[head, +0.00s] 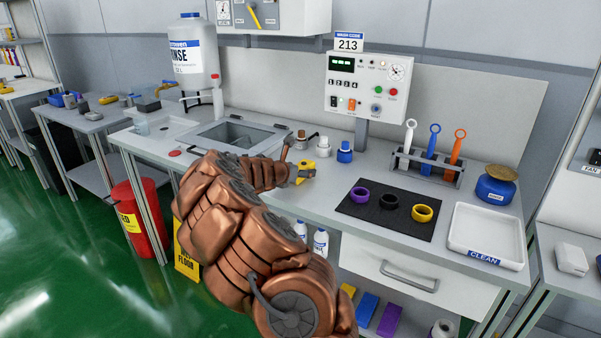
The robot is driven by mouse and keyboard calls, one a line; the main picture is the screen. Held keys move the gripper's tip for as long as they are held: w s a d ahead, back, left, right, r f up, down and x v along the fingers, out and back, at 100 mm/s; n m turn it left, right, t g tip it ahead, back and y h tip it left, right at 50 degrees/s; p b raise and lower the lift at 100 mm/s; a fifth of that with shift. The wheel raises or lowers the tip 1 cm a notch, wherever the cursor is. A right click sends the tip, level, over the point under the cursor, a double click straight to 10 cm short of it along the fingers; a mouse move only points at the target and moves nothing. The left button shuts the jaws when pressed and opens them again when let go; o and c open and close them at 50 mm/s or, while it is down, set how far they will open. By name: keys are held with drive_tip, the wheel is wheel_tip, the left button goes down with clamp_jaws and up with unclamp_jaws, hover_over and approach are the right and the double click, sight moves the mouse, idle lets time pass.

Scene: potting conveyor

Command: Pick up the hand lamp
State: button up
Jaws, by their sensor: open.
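No object in the head view is clearly recognisable as the hand lamp. A small yellow and grey object (306,171) shows right at the end of my copper-coloured arm, over the grey worktop (330,193). It is too small to name for certain. My gripper (296,176) is open beside it, partly hidden by my own wrist. I cannot tell whether they touch. A yellow item (108,99) also lies on the far left bench, too small to identify.
A sink (234,136) lies behind my arm. To the right are a black mat (372,217) with three rings, a tool rack (428,172) and a white tray (487,220). The worktop before the mat is clear.

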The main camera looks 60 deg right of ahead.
drive_tip(key=c, duration=1.3)
drive_tip(key=shift+r, duration=0.1)
